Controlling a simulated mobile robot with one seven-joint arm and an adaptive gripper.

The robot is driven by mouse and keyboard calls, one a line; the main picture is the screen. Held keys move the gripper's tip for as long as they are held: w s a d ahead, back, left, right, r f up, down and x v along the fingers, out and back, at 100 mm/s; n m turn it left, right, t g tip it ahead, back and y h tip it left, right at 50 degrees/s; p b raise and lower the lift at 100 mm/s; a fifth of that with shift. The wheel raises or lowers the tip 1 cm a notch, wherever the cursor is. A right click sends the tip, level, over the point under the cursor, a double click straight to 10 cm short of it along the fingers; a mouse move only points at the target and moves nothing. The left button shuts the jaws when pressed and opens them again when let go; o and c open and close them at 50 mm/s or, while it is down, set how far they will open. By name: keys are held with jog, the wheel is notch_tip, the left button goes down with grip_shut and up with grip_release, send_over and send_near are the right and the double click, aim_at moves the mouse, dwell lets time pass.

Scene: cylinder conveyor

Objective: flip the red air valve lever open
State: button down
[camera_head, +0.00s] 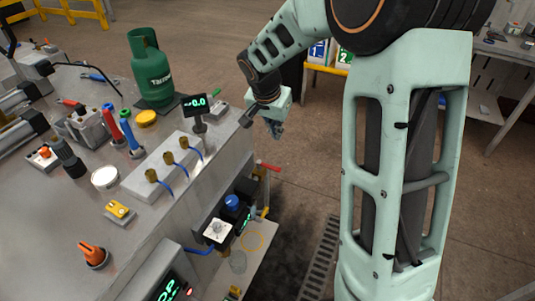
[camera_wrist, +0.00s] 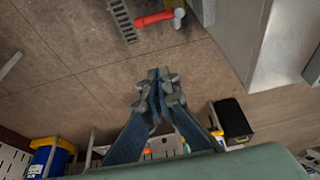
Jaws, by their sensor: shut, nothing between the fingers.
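The red valve lever (camera_head: 268,166) sticks out from the side of the bench, low at its right end. In the wrist view the red lever (camera_wrist: 153,19) is at the top, lying roughly across the picture with a pale round end at its right. My gripper (camera_head: 275,131) hangs in the air beside the bench end, above the lever in the head view. In the wrist view my gripper (camera_wrist: 158,76) has its fingertips together, empty and apart from the lever. The valve body behind the lever is not clearly shown.
A lower shelf (camera_head: 252,262) juts out below.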

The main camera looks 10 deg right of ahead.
dwell(0.3)
notch_tip(320, 180, down, 10)
jog(key=shift+s+a, duration=0.2)
dwell(0.6)
jog(key=shift+f+b, duration=0.25)
jog(key=shift+b, duration=0.3)
jog(key=shift+s+r+m, duration=0.1)
jog(key=shift+m, duration=0.2)
